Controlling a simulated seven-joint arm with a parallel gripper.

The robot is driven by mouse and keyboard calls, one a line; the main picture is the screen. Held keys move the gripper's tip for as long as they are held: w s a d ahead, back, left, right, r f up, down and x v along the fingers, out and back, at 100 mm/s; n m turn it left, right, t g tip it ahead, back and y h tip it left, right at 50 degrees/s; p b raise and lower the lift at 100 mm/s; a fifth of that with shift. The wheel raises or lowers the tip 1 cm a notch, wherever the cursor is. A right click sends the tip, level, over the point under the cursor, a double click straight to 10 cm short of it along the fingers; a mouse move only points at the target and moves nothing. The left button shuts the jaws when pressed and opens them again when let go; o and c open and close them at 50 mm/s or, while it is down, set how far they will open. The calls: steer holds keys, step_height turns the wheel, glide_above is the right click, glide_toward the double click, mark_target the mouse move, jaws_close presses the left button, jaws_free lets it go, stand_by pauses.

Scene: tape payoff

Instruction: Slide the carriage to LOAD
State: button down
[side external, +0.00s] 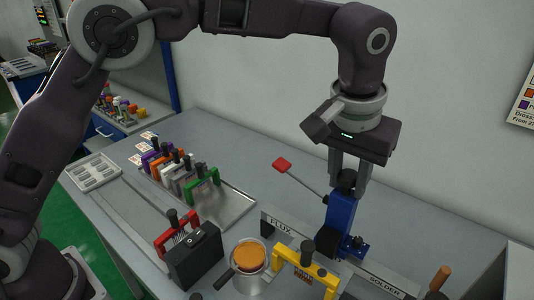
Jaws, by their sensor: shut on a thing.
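The blue carriage (341,214) stands upright on a grey rail (368,273) at right of centre in the side external view. A black knob (347,181) tops it, and a thin rod with a red paddle (282,165) reaches from it up to the left. My gripper (349,184) points down from above, shut on the knob, its fingers on either side. The rail carries a FLUX label (281,227) left of the carriage and a label reading about SOLDER (384,287) to its right. I cannot see a LOAD label.
A yellow-handled piece (305,273) and a pot with orange contents (250,257) stand in front of the rail. A black box (195,259) is further left. A metal tray (232,211) holds several coloured-handled tools. A wooden handle (439,279) rises at right.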

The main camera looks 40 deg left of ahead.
steer(key=c, duration=1.1)
jaws_free()
steer(key=shift+r, duration=3.5)
steer(key=s+a+r+t, duration=0.1)
steer(key=s+a+r, duration=0.2)
steer(key=s+a, duration=0.45)
steer(key=s+a+r+t, duration=0.1)
steer(key=s+a+r, duration=0.3)
steer(key=a, duration=0.7)
steer(key=shift+t, duration=0.7)
steer(key=s+a+f, duration=0.2)
steer(key=s+f, duration=0.1)
steer(key=s, duration=0.2)
steer(key=s+a+f, duration=0.2)
steer(key=s+f, duration=0.1)
steer(key=s, duration=0.2)
steer(key=s+a+f, duration=0.3)
steer(key=s+f, duration=0.1)
steer(key=s, duration=0.1)
steer(key=shift+s, duration=0.3)
